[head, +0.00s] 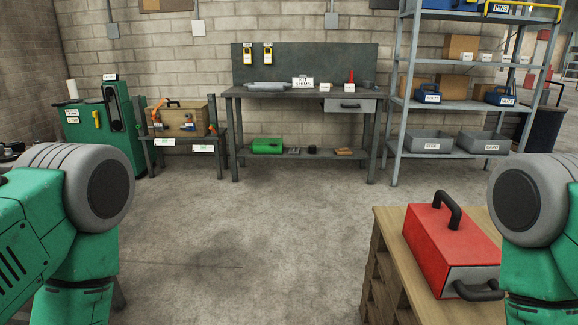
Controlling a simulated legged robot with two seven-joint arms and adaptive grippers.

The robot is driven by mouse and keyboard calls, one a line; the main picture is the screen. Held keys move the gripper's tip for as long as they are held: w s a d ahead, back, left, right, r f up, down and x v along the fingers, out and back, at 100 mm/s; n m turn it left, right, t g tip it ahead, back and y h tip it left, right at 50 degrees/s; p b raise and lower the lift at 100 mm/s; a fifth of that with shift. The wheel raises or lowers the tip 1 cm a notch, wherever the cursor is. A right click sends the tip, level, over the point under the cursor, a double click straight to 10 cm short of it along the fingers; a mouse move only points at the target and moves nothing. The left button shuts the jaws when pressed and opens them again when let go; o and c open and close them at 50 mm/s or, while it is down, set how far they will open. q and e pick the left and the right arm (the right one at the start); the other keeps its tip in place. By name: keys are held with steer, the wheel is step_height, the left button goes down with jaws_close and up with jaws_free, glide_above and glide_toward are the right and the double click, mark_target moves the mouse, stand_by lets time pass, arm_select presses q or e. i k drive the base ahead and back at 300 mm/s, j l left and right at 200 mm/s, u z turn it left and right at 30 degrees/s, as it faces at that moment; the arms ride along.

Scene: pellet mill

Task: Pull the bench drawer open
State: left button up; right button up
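The workbench (290,92) stands against the far wall, across the open floor. Its grey drawer (350,105) hangs under the right end of the top, with a dark handle on its front. The drawer looks shut. My two arms show only as green and grey links at the left and right edges, and neither reaches the bench. Neither gripper can be seen.
A red toolbox (446,248) sits on a wooden crate stand (388,252) at the near right. A metal shelf rack (455,107) stands right of the bench. A small table with a wooden box (176,118) and a green cabinet (90,130) stand left. The middle floor is clear.

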mark_target(347, 102)
steer(key=i+j, duration=0.3)
steer(key=i, duration=0.2)
steer(key=i+j+u, duration=0.1)
steer(key=i+j, duration=0.25)
steer(key=i, duration=0.2)
steer(key=i+j, duration=0.25)
steer(key=i, duration=0.3)
steer(key=i+z, duration=0.15)
steer(key=i, duration=0.85)
steer(key=i+j+z, duration=0.2)
steer(key=i, duration=0.75)
steer(key=i+l+u, duration=0.1)
steer(key=i+l, duration=0.15)
steer(key=i, duration=0.25)
steer(key=i+l+u, duration=0.1)
steer(key=i+l, duration=0.2)
steer(key=i, duration=0.2)
steer(key=i+l+u, duration=0.1)
steer(key=i+l, duration=0.25)
steer(key=i, duration=0.15)
